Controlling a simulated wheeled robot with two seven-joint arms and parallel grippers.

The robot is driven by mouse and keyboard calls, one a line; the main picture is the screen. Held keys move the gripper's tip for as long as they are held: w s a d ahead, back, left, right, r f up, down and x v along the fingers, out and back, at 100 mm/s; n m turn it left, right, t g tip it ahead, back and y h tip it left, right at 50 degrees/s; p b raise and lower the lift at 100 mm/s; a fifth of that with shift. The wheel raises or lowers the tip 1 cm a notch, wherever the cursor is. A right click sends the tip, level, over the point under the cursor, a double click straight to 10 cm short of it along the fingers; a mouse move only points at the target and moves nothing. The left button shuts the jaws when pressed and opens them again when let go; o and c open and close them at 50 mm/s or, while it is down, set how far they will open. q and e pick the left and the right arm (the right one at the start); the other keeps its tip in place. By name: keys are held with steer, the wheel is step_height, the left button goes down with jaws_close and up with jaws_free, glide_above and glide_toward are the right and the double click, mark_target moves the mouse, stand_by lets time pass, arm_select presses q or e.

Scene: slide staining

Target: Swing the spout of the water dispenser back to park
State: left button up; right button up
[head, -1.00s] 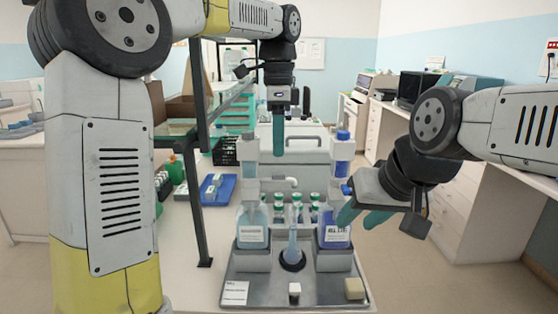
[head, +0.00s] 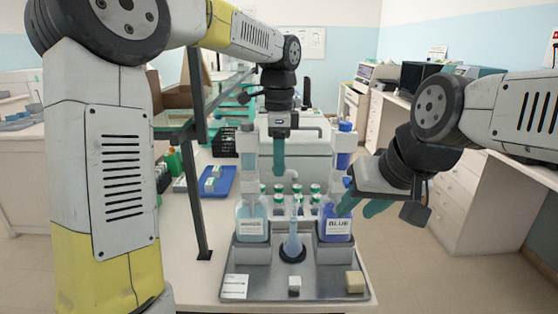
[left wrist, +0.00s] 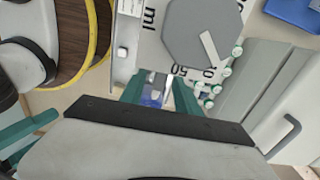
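The water dispenser (head: 312,160) is a pale box behind the staining tray in the head view. Its short white spout (head: 288,176) sticks out at the front and bends down at its end, above the glass flask (head: 292,243). My left gripper (head: 279,177) points down just above and beside the spout in the head view; contact cannot be told. In the left wrist view its teal fingers (left wrist: 157,98) stand apart, with pale and blue shapes visible between them. My right gripper (head: 357,212) is open beside the blue bottle (head: 333,219), one finger overlapping the bottle's right edge.
A grey tray (head: 262,285) holds the flask and bottles, including a clear one (head: 250,222) at left. Several green-capped vials stand behind. A blue rack (head: 218,183) and a shelf post (head: 195,200) stand to the left.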

arm_select(q)
jaws_close()
stand_by(1.3)
